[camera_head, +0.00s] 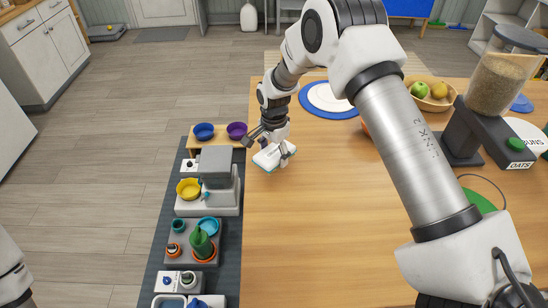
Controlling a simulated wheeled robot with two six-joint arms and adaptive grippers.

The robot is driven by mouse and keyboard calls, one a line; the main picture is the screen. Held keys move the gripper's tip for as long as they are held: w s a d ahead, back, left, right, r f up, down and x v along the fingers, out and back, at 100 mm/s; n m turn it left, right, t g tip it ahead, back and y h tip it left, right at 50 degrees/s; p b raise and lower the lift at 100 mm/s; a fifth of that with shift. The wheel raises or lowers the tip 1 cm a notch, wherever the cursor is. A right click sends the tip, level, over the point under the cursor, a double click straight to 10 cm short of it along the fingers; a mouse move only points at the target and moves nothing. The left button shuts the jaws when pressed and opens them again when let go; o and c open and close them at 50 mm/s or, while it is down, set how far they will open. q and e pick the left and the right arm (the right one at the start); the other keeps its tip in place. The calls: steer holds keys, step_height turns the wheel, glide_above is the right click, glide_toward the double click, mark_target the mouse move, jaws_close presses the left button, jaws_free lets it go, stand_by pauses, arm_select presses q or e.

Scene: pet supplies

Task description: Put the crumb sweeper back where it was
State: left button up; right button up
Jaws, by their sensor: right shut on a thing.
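The crumb sweeper (268,160) is a small white piece with a teal edge, near the left edge of the wooden table (330,210). My right gripper (268,145) points down over it and is shut on it. The fingers hide part of the sweeper. I cannot tell whether the sweeper touches the tabletop or is held just above it. Only a piece of my left arm shows at the lower left edge; its gripper is out of view.
A blue-rimmed plate (325,100), fruit bowl (433,97) and oats dispenser (495,85) stand on the table. The table's front middle is clear.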

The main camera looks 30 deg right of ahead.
mark_target(274, 152)
step_height(274, 152, down, 3)
steer(key=shift+r+p, duration=0.2)
steer(key=shift+p, duration=0.5)
steer(key=shift+f, duration=0.5)
steer(key=o, duration=1.3)
steer(key=shift+r, duration=0.25)
steer(key=shift+r+b, duration=0.25)
steer(key=shift+b, duration=0.1)
step_height(274, 152, up, 11)
steer(key=b, duration=0.3)
steer(key=shift+s+f, duration=0.1)
steer(key=shift+r, duration=0.3)
